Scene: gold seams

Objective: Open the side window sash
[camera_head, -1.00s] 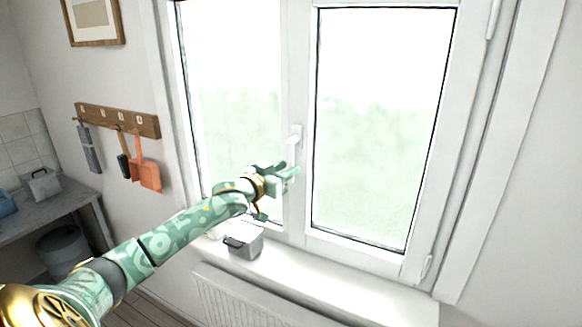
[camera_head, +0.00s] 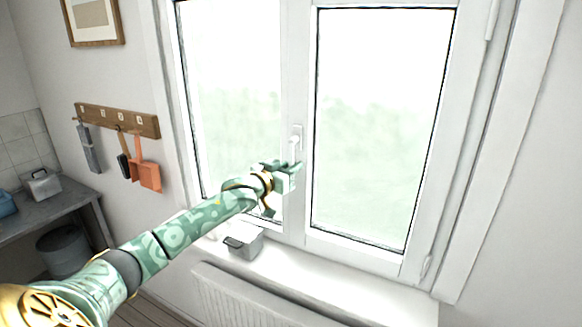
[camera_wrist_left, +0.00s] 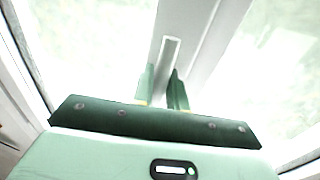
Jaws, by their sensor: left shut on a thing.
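The right window sash (camera_head: 308,100) is a white frame around a bright pane and sits shut in the window frame. Its white handle (camera_head: 296,142) is on the middle upright and points down. My left gripper (camera_head: 287,170) is at the handle's lower end and shut on it. In the left wrist view the handle (camera_wrist_left: 171,52) runs down between the two green fingers (camera_wrist_left: 163,90), which hide its lower end. My right gripper is not in view.
A grey box with a dark handle (camera_head: 243,243) stands on the white sill (camera_head: 330,283) below my left forearm. A radiator (camera_head: 240,300) is under the sill. A rack with hanging tools (camera_head: 117,119) is on the left wall. The sill's right part is clear.

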